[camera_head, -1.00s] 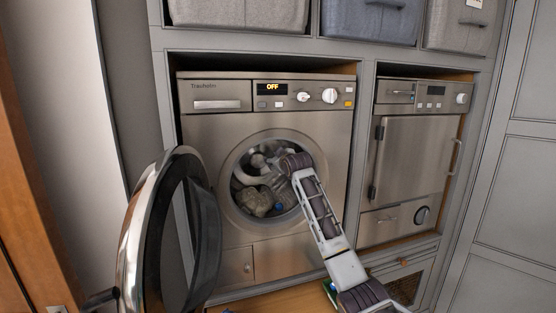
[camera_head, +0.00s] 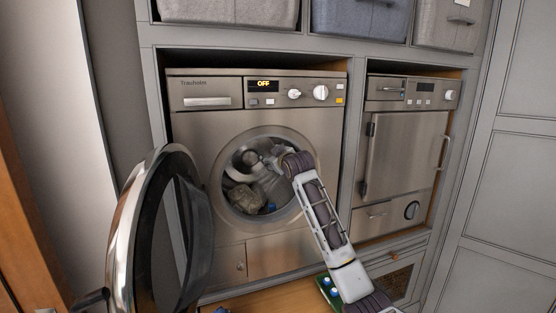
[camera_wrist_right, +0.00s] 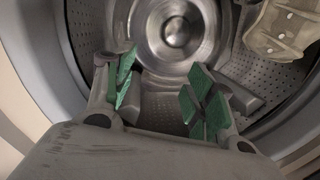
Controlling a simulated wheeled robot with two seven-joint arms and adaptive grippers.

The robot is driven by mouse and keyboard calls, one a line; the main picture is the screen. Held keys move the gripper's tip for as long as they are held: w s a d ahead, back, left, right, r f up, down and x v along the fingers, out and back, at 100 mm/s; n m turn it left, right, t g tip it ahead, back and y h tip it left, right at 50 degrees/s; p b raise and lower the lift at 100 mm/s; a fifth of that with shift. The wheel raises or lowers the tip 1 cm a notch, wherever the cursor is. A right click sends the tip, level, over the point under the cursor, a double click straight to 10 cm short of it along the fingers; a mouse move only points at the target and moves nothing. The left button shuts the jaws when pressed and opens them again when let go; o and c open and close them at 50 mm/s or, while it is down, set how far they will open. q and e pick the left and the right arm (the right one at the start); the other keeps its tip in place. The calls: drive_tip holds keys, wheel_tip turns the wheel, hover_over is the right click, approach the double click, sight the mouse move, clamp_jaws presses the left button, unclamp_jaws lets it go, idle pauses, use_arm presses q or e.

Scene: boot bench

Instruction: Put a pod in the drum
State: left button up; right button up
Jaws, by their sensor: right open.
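The washing machine's drum (camera_head: 232,200) is open at the front and holds crumpled grey cloth (camera_head: 246,197). A small blue thing (camera_head: 270,207), perhaps a pod, shows low in the drum opening; it is too small to be sure. My right arm reaches through the opening. In the right wrist view my right gripper (camera_wrist_right: 163,90) is open inside the drum, its green-padded fingers apart with nothing between them. The metal drum back is beyond the fingers. A green container (camera_head: 325,285) with blue and white pods (camera_head: 334,292) is at the bottom, partly hidden by my arm. My left gripper is out of view.
The round machine door (camera_head: 134,232) stands wide open at the left. A beige cloth (camera_wrist_right: 283,27) lies close to the right of my right gripper in the wrist view. A second steel appliance (camera_head: 402,150) is to the right. A wooden surface (camera_head: 265,298) lies below the machine.

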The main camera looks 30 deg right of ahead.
drive_tip(key=shift+v, duration=2.65)
